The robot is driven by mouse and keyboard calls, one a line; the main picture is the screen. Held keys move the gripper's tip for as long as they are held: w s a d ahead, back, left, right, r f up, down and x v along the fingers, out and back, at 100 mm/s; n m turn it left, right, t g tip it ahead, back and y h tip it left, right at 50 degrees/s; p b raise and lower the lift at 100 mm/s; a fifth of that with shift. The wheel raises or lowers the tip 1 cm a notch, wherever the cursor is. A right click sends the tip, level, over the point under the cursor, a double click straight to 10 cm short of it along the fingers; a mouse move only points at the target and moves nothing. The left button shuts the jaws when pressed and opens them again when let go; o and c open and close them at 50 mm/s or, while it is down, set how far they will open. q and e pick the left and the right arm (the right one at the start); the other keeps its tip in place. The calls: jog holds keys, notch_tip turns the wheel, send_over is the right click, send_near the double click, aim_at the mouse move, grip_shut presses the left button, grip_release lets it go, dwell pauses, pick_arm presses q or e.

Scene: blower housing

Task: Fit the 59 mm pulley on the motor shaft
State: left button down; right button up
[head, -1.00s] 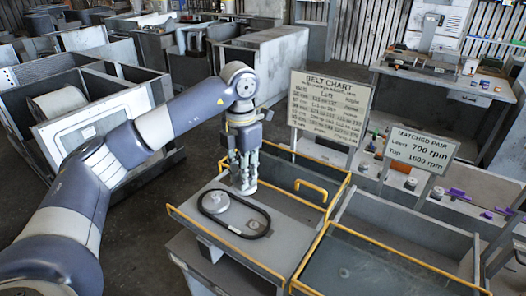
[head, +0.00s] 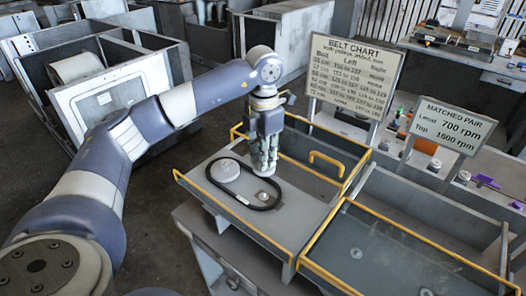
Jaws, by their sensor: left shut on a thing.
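My left gripper (head: 264,160) hangs pointing down over the right part of a grey bench tray (head: 295,222) with a yellow rim. It is shut on a small pale part, seemingly a pulley (head: 266,171), mostly hidden by the fingers. Below it a black belt loop (head: 238,200) lies in the tray. A pale disc (head: 225,170) is at the loop's left end. A small round metal piece (head: 263,197) is near its right end, just below the gripper; I cannot tell whether it is the motor shaft. My right gripper is out of view.
The belt chart (head: 352,75) and the matched pair sign (head: 447,128) stand behind the benches. A yellow handle (head: 327,160) rises right of the gripper. A second bench (head: 390,255) with an open surface is at right. A blower housing (head: 110,95) stands at left.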

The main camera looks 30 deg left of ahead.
pick_arm(q)
notch_tip(320, 180, down, 2)
jog(key=shift+s+f+b, duration=0.1)
jog(key=shift+f+b, duration=0.1)
jog(key=shift+b, duration=0.4)
notch_tip(320, 180, down, 5)
jog(key=b, duration=0.3)
jog(key=shift+r, duration=0.1)
jog(key=shift+f+b, duration=0.45)
jog(key=shift+f, duration=0.2)
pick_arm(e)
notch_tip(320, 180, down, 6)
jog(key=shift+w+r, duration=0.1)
pick_arm(q)
jog(key=shift+f+b, duration=0.15)
jog(key=shift+b, duration=0.15)
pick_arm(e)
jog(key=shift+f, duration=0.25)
pick_arm(q)
jog(key=shift+f, duration=0.1)
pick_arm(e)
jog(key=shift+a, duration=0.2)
pick_arm(q)
jog(key=shift+f, duration=0.1)
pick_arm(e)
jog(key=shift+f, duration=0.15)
